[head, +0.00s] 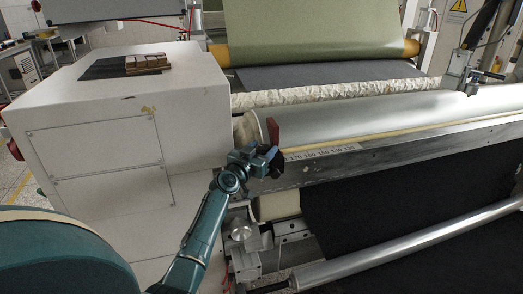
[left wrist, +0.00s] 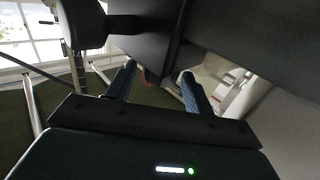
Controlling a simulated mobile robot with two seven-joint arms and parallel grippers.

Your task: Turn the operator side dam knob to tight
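A red upright side dam plate (head: 273,131) stands at the left end of the long silver roller. My left gripper (head: 268,160) is just below and in front of it, at the left end of the scale bar. A small dark part (head: 278,167), possibly the knob, shows against the gripper; its setting cannot be read. In the left wrist view my left gripper's two blue fingers (left wrist: 158,86) stand apart. A small reddish part (left wrist: 151,78) shows beyond the gap, and I see nothing clamped between them. My right gripper is in neither view.
The silver roller (head: 370,116) and numbered scale bar (head: 322,151) run right. A lower metal bar (head: 410,246) crosses below. Large dark surfaces (left wrist: 240,40) hang close in the wrist view.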

